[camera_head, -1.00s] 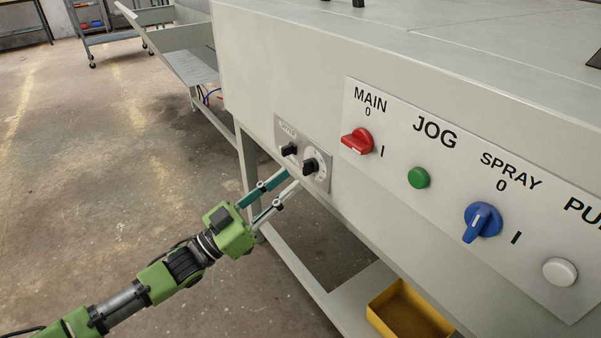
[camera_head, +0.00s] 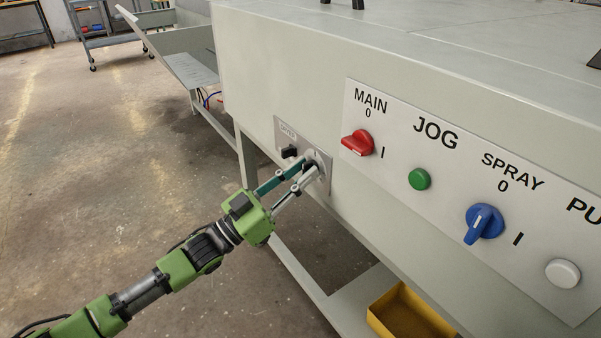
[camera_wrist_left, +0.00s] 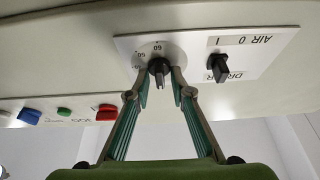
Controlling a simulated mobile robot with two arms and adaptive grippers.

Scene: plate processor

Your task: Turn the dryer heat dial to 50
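The dryer panel (camera_head: 284,131) is a small light plate on the machine's front with two black knobs.
Right of the dryer panel are a red main switch (camera_head: 358,142), a green jog button (camera_head: 420,179), a blue spray switch (camera_head: 483,222) and a white button (camera_head: 563,273). A yellow bin (camera_head: 408,315) sits on the lower shelf.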

